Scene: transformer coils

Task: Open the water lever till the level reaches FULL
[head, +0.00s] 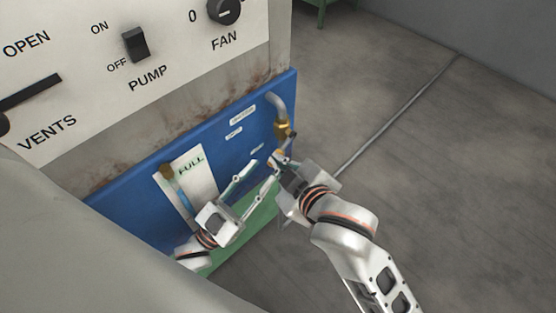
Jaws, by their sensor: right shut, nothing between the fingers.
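The brass water valve (284,131) sits under a bent grey pipe (279,103) at the right end of the blue panel. Its lever cannot be made out clearly. My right gripper (276,161) is shut just below the valve; whether it touches the lever cannot be told. My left gripper (264,171) is open and empty in front of the panel, with its fingertips close to the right gripper. The level gauge (199,179) is a white plate marked FULL near its top, with a tube along its left side. The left gripper hides part of it, and the water level is not clear.
The blue panel (225,130) is below a grey control face (190,45) with a vents lever (30,92), a pump switch (135,44) and a fan knob (224,9). A green surface (262,223) lies below. Open floor (420,130) is to the right.

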